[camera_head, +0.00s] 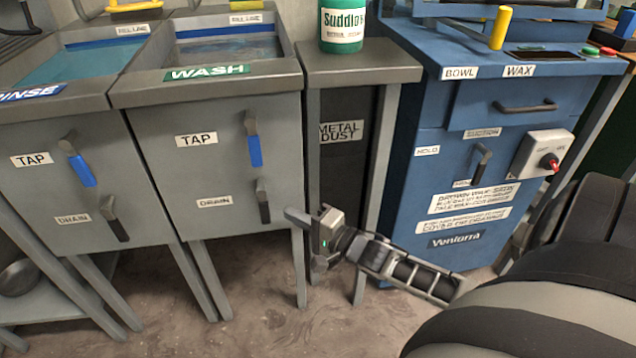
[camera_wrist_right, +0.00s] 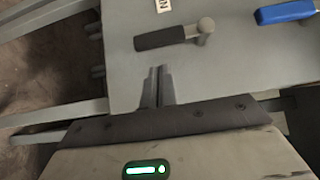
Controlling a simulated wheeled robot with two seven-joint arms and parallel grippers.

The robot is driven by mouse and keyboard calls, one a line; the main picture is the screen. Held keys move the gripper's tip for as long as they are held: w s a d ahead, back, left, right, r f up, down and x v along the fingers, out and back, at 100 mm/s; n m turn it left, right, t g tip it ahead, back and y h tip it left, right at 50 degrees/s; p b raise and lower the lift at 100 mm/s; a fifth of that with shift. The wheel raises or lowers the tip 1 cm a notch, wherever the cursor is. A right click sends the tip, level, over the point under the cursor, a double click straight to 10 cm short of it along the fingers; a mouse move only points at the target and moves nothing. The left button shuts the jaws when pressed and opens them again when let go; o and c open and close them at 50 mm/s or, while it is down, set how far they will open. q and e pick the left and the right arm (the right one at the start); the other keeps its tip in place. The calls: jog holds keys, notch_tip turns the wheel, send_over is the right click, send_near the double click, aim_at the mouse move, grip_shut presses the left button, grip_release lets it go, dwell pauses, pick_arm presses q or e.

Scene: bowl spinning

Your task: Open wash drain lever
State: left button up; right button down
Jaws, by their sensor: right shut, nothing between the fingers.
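The wash drain lever (camera_head: 263,203) has a black handle and hangs downward on the grey front panel under the green WASH label (camera_head: 207,72), beside its DRAIN label (camera_head: 214,201). In the right wrist view the drain lever (camera_wrist_right: 168,38) lies across the upper middle, with its round pivot at the right end. My right gripper (camera_head: 292,214) is just to the right of the lever in the head view, apart from it and holding nothing. Its closed fingers (camera_wrist_right: 158,86) point toward the lever, with a gap between. My left gripper is not in view.
The blue wash tap lever (camera_head: 254,148) is above the drain lever. The rinse drain lever (camera_head: 117,220) and rinse tap lever (camera_head: 79,165) are at the left. A metal dust cabinet (camera_head: 345,150) and a blue machine (camera_head: 480,140) stand to the right. Floor before the basins is open.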

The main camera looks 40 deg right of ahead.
aim_at(265, 212)
jog(key=shift+w+a, duration=0.3)
jog(key=shift+a, duration=0.2)
jog(key=shift+w+a, duration=0.3)
jog(key=shift+a, duration=0.2)
